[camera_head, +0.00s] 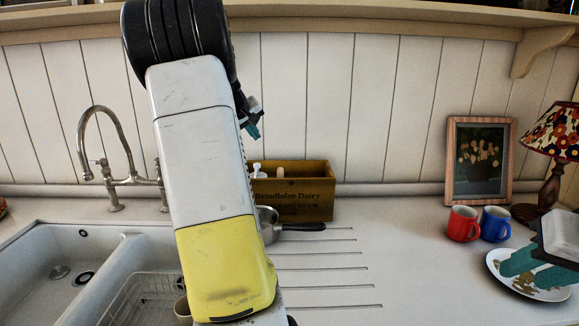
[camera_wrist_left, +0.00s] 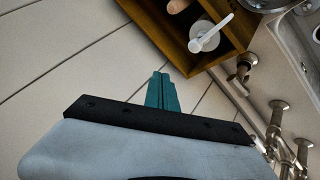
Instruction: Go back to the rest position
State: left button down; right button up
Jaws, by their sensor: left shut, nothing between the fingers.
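My left arm rises through the middle of the head view, and its gripper (camera_head: 253,131) is high in front of the panelled wall, partly hidden behind the arm. In the left wrist view the teal fingers of this gripper (camera_wrist_left: 162,92) are together and empty, with the wooden box beyond them. My right gripper (camera_head: 537,270) is at the right edge of the head view, over the white plate (camera_head: 496,257). Its two teal fingers are apart. I cannot tell whether they touch the plate.
A wooden box (camera_head: 305,198) stands against the wall, with a dark-handled pan (camera_head: 300,227) before it. A red mug (camera_head: 462,224), blue mug (camera_head: 495,224), framed picture (camera_head: 479,160) and lamp (camera_head: 553,190) are at right. The sink (camera_head: 40,260) and tap (camera_head: 112,172) are left. The right-centre counter is clear.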

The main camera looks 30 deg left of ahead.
aim_at(256, 165)
pick_arm(q)
jog(key=shift+f, duration=4.35)
jog(key=shift+r, duration=3.45)
